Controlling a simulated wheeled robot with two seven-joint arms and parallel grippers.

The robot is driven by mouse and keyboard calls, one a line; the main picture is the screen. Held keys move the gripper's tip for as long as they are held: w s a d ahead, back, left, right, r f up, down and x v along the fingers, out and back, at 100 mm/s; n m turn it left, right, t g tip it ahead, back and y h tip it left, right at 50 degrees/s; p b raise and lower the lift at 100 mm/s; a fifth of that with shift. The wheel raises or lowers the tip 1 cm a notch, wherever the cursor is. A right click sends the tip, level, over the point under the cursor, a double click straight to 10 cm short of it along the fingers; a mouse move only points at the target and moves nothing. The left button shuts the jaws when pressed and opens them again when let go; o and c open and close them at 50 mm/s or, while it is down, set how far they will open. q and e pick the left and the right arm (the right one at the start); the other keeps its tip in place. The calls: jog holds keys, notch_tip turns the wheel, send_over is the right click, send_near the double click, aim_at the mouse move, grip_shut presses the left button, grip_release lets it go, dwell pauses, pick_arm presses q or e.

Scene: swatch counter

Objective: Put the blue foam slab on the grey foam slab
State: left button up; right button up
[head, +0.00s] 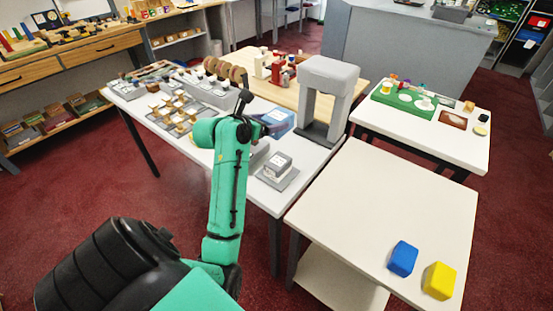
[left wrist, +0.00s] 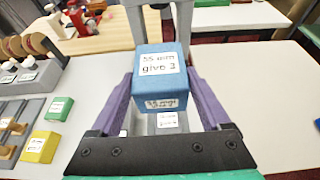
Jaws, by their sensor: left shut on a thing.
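In the head view, the blue slab (head: 279,118) shows just right of my teal forearm, with my left gripper (head: 270,122) partly hidden by the arm. The grey foam slab (head: 277,163) with white labels sits on a dark grey plate on the white table, nearer than the blue slab. In the left wrist view a grey labelled block (left wrist: 167,122) shows beneath the blue slab, partly covered. The slabs look apart in the head view. My right gripper is out of view.
A grey arch stand (head: 328,72) stands just behind and right of the blue slab. Green (left wrist: 60,108) and yellow (left wrist: 38,147) blocks lie left of the gripper. Racks of small parts (head: 180,112) fill the table's left side. The side table (head: 380,200) is mostly clear.

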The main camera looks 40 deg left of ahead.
pick_arm(q)
jog(key=f, duration=1.2)
jog(key=shift+s+d, duration=0.1)
jog(key=shift+d, duration=0.15)
jog(key=shift+f, duration=0.35)
jog(key=shift+r, duration=0.1)
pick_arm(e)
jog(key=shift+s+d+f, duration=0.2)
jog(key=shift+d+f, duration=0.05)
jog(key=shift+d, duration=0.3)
pick_arm(q)
jog(key=o, duration=1.2)
jog(key=shift+c, duration=0.2)
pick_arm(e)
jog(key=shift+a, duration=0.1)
